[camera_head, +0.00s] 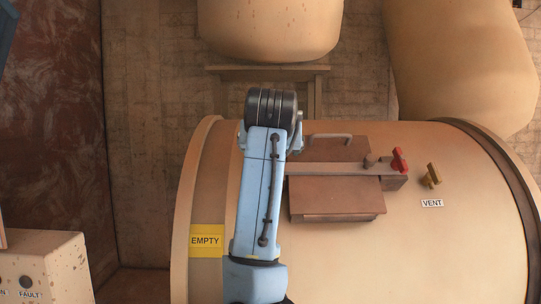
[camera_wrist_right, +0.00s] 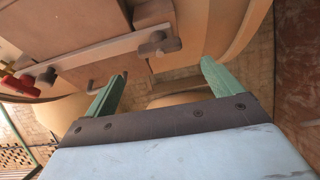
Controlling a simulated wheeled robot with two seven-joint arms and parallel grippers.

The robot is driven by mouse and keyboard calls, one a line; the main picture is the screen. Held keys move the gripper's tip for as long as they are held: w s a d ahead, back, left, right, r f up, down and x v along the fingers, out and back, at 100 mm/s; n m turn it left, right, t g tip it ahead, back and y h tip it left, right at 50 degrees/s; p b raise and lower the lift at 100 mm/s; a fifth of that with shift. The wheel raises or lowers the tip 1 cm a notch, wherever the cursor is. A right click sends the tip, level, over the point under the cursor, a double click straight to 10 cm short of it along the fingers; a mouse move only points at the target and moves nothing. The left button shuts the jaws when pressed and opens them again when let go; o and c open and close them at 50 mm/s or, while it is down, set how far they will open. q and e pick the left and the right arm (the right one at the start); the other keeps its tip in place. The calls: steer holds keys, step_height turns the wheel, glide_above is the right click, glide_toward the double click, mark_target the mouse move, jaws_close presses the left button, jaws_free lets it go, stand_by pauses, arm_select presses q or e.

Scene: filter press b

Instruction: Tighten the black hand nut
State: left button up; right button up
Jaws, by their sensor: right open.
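The hand nut (camera_wrist_right: 158,45) is a dark grey-brown lobed knob at the end of the metal clamp bar (camera_wrist_right: 98,52) in the right wrist view. In the head view that end of the bar (camera_head: 330,168) is hidden behind my blue arm. My right gripper (camera_wrist_right: 165,68) has two green fingers spread wide with nothing between them. In the right wrist view the nut appears just beyond the fingertips, between their lines, and no contact shows. The right fingers are hidden in the head view. My left gripper is in neither view.
The bar crosses a brown hatch (camera_head: 335,200) on a tan tank. A red knob (camera_head: 399,160) and a brass vent valve (camera_head: 432,176) stand to its right. A yellow EMPTY label (camera_head: 206,241) is left of my arm. A control box (camera_head: 45,268) stands at lower left.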

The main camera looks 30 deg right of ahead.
steer(key=p+x, duration=0.2)
steer(key=x, duration=0.7)
steer(key=c, duration=1)
